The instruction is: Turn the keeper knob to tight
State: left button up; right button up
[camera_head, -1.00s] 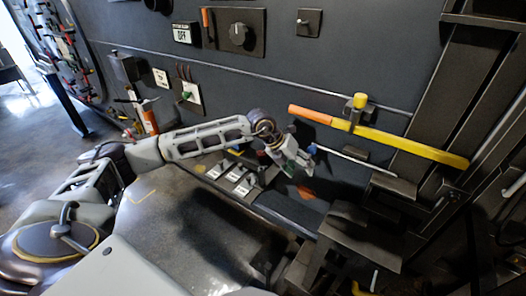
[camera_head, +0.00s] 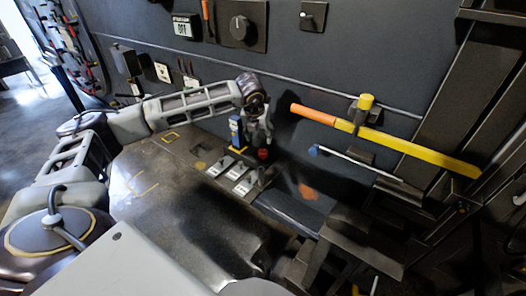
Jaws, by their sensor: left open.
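No label that I can read says which control is the keeper knob. A round black knob with a pale mark (camera_head: 240,28) sits on a dark wall panel at the top. A smaller switch with a light lever (camera_head: 312,17) is to its right. A small red knob (camera_head: 263,154) stands low by the back of the bench. My left gripper (camera_head: 262,137) is open and points down, just above the red knob in the picture; I cannot tell if they touch. Its fingers are small and dark. My right gripper is out of view.
A blue upright block (camera_head: 236,132) stands left of the gripper. The bench top (camera_head: 165,205) is largely clear.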

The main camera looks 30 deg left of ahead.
aim_at(263, 151)
pick_arm(q)
jog(key=p+x, duration=0.3)
jog(key=x, duration=0.9)
jog(key=shift+f, duration=0.25)
jog(key=shift+x, duration=0.75)
jog(key=c, duration=1)
